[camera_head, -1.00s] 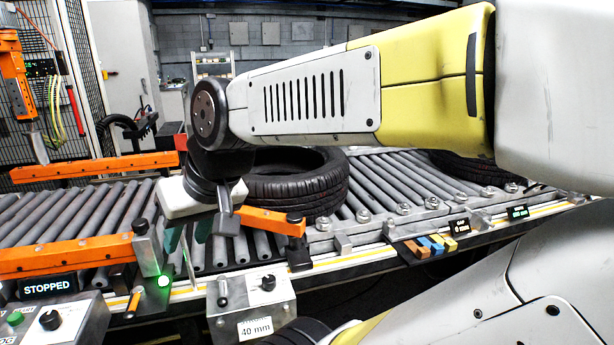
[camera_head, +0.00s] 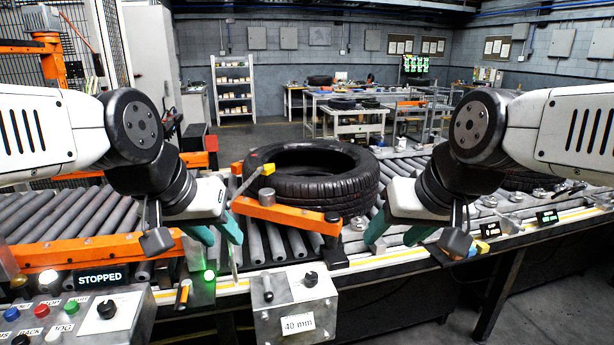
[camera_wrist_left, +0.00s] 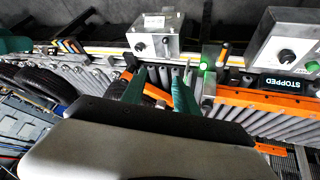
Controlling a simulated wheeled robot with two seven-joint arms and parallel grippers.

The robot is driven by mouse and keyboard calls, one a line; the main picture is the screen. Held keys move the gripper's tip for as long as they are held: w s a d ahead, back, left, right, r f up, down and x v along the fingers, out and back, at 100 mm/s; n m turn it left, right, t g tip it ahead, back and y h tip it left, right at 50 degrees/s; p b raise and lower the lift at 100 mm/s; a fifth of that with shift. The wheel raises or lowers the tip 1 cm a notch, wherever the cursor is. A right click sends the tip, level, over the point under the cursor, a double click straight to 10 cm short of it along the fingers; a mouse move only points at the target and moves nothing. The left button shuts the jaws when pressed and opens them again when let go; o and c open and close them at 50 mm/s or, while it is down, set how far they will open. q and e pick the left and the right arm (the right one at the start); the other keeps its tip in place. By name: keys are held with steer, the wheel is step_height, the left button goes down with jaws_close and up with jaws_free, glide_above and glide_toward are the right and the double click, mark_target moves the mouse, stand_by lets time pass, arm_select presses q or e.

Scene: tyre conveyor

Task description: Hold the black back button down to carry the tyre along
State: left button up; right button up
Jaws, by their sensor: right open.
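The black tyre (camera_head: 345,190) lies flat on the rollers in the middle of the head view, behind an orange guide bar (camera_head: 285,217). The control box (camera_head: 125,320) at the lower left carries several coloured buttons and a black knob. The black back button (camera_head: 20,340) is at the bottom edge, partly cut off. My left gripper (camera_head: 216,232) is open and empty above the conveyor's front edge, right of the box. Its parted teal fingers also show in the left wrist view (camera_wrist_left: 160,90). My right gripper (camera_head: 400,232) is open and empty, right of the tyre's front.
A display (camera_head: 98,279) above the box reads STOPPED. A grey box (camera_head: 297,308) marked 40 mm, with a lever and a knob, stands at the front. A green light (camera_head: 209,275) glows on the rail. An orange bar (camera_head: 80,248) crosses the left rollers.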

arm_select(q)
jaws_close()
stand_by(1.8)
